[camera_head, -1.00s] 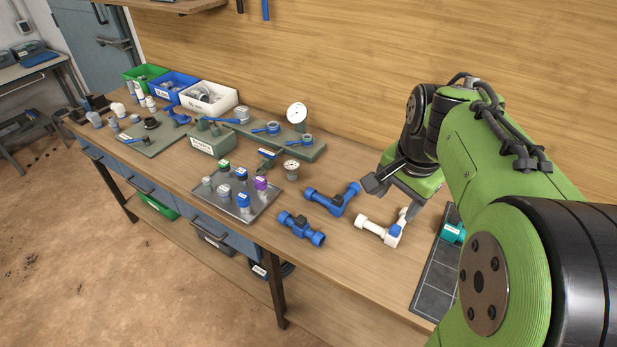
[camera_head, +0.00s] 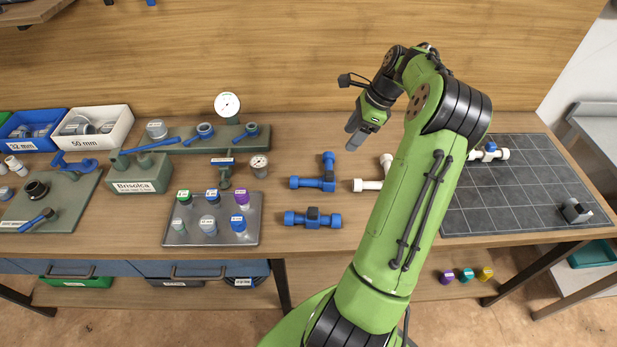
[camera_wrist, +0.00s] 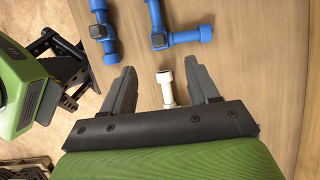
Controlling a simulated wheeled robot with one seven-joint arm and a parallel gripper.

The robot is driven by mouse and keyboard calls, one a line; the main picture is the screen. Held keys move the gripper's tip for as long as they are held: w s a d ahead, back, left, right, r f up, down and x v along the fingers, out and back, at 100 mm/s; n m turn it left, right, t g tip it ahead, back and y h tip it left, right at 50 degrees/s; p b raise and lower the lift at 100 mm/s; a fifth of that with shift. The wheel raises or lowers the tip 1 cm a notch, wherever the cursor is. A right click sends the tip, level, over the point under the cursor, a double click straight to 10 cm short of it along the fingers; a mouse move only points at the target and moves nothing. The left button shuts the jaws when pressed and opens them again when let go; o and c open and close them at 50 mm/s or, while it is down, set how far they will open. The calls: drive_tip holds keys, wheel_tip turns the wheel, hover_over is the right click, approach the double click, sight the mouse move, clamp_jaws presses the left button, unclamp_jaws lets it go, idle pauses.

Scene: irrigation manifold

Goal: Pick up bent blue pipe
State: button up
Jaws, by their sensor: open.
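The bent blue pipe (camera_head: 315,183) lies on the bench as an L, one arm pointing left and one pointing to the back wall, with a dark block near its corner. It also shows at the top of the wrist view (camera_wrist: 160,38), beyond my fingertips. My gripper (camera_head: 354,140) is open and empty above the bench, to the right of the bent blue pipe in the head view. In the wrist view a white pipe end shows between my two grey fingers (camera_wrist: 163,82); it appears to lie on the bench below.
A straight blue pipe with a dark block (camera_head: 312,218) lies in front of the bent one. A white pipe (camera_head: 370,185) lies right of it, partly behind my arm. A metal tray (camera_head: 170,232) of capped bottles stands left. A dark grid mat (camera_head: 525,195) lies right.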

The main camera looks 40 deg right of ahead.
sight(327, 173)
drive_tip(key=b+x, duration=0.2)
drive_tip(key=x, duration=1.3)
drive_tip(key=shift+s+a+f+b, duration=0.1)
drive_tip(key=shift+s+b, duration=0.05)
drive_tip(key=shift+b, duration=0.2)
clamp_jaws()
